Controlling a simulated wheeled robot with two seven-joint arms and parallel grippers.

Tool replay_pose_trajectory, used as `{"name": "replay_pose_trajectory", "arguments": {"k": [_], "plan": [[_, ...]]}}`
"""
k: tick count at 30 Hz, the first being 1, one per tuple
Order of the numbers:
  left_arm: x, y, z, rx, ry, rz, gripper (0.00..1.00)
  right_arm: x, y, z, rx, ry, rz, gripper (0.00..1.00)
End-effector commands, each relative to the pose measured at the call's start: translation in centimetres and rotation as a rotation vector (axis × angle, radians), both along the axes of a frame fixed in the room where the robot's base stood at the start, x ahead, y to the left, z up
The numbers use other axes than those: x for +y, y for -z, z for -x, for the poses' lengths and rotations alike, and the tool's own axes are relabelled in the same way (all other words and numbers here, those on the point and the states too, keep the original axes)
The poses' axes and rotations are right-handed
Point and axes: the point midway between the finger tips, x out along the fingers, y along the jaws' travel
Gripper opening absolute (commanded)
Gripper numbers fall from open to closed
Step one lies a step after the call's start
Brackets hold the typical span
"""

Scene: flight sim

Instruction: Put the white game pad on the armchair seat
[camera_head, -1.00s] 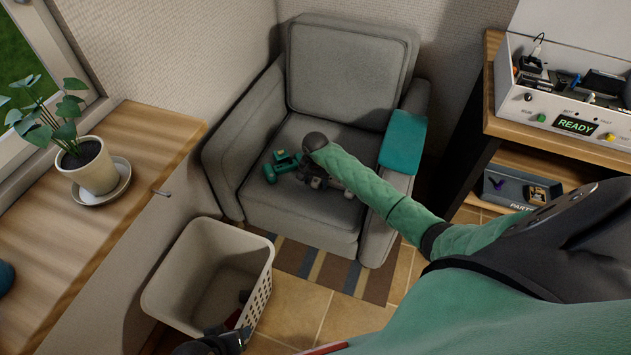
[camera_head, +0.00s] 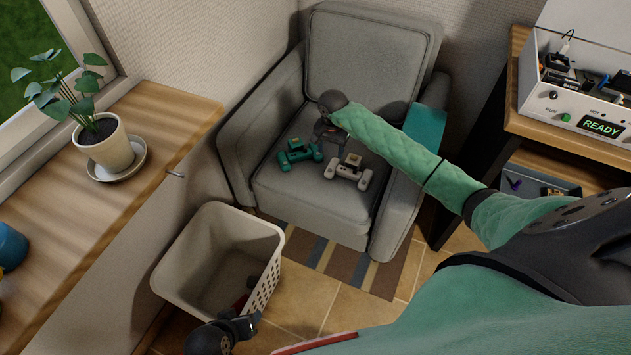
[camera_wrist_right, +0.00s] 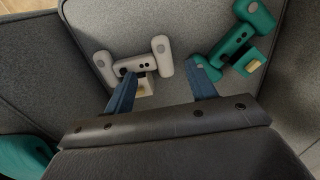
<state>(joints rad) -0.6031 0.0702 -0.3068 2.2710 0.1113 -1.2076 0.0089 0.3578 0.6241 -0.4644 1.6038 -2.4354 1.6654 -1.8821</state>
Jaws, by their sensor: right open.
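The white game pad (camera_head: 348,171) lies on the grey seat of the armchair (camera_head: 312,195), right of a green game pad (camera_head: 299,154). In the right wrist view the white game pad (camera_wrist_right: 134,66) lies beyond the fingertips, towards the left finger, and looks clear of both. My right gripper (camera_wrist_right: 160,82) is open and empty above the seat. In the head view it (camera_head: 328,133) is largely hidden by its own wrist. My left gripper (camera_head: 240,325) is at the bottom, by the basket; its fingers are too unclear to read.
A white laundry basket (camera_head: 215,262) with dark and red items stands on the floor before the chair. A teal cloth (camera_head: 424,128) hangs over the right armrest. A wooden counter with a potted plant (camera_head: 104,146) is at left; a shelf unit (camera_head: 516,120) is at right.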

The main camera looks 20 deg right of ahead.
Motion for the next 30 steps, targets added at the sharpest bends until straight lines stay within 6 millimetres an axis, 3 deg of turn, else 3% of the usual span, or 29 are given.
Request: {"name": "replay_pose_trajectory", "arguments": {"k": [4,7,11,14,18,21,25,30], "plan": [[0.0,0.2,0.1,0.004,0.0,-0.002,0.56,1.1,0.3,0.2,-0.008,0.008,-0.033,0.56],[0.0,0.1,0.1,0.003,0.001,-0.001,0.56,4.5,1.2,0.9,-0.034,0.04,-0.145,0.56],[0.1,-0.2,0.0,0.0,0.001,0.0,0.56,12.1,2.0,2.5,-0.074,0.152,-0.415,0.56],[0.1,-0.3,0.0,-0.001,0.001,0.0,0.56,18.5,1.2,4.0,-0.078,0.292,-0.676,0.56],[0.1,-0.4,0.0,-0.002,0.0,0.0,0.56,25.8,-1.8,6.2,-0.017,0.549,-1.046,0.56],[0.1,-0.4,0.0,-0.002,0.0,0.0,0.56,29.2,-4.7,7.4,0.069,0.767,-1.3,0.56],[0.1,-0.3,0.0,-0.001,0.001,0.0,0.56,31.3,-8.4,8.5,0.237,1.087,-1.601,0.56],[0.1,-0.1,0.1,0.002,0.002,-0.001,0.56,30.7,-11.2,9.6,0.535,1.559,-1.922,0.56]]}}
